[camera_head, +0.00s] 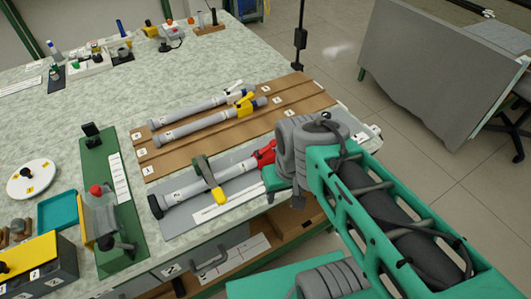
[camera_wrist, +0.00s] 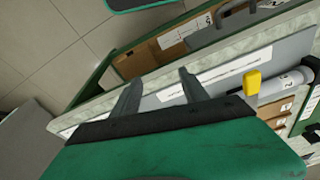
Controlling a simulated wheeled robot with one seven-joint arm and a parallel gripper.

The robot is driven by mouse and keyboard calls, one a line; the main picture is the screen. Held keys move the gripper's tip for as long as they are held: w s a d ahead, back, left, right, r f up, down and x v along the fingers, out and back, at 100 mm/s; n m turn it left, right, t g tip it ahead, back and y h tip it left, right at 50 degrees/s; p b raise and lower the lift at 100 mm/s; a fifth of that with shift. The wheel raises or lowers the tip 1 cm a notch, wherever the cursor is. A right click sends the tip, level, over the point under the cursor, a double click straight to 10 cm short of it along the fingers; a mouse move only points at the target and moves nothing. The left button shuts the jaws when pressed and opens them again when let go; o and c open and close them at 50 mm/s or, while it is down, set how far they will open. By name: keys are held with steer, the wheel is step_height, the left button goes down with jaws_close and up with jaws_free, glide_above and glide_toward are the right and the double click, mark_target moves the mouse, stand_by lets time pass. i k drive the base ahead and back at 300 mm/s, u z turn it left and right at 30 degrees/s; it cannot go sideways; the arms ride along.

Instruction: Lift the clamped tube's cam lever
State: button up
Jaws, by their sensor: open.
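The clamped tube (camera_head: 183,192) is grey with a dark end cap, lying on a grey plate (camera_head: 235,206) at the bench's front edge. A green clamp (camera_head: 207,172) with a yellow tip crosses over it. Its red cam lever (camera_head: 266,152) is at the tube's right end, close to my gripper's green body and partly hidden by it. The tube (camera_wrist: 286,83) also shows at the right of the wrist view, next to the yellow tip (camera_wrist: 252,82); the red lever is not visible there. My gripper (camera_wrist: 158,88) is open, with nothing between its fingers.
Two similar tubes (camera_head: 190,104) (camera_head: 205,121), with white and yellow levers, lie on a wooden rack (camera_head: 290,94) behind. A green stand (camera_head: 112,205) with a red knob is to the left. An open shelf and drawer handle (camera_head: 210,260) lie below the bench edge.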

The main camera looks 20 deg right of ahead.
mark_target(272, 144)
steer(key=z, duration=1.1)
steer(key=k, duration=0.9)
steer(key=u, duration=1.55)
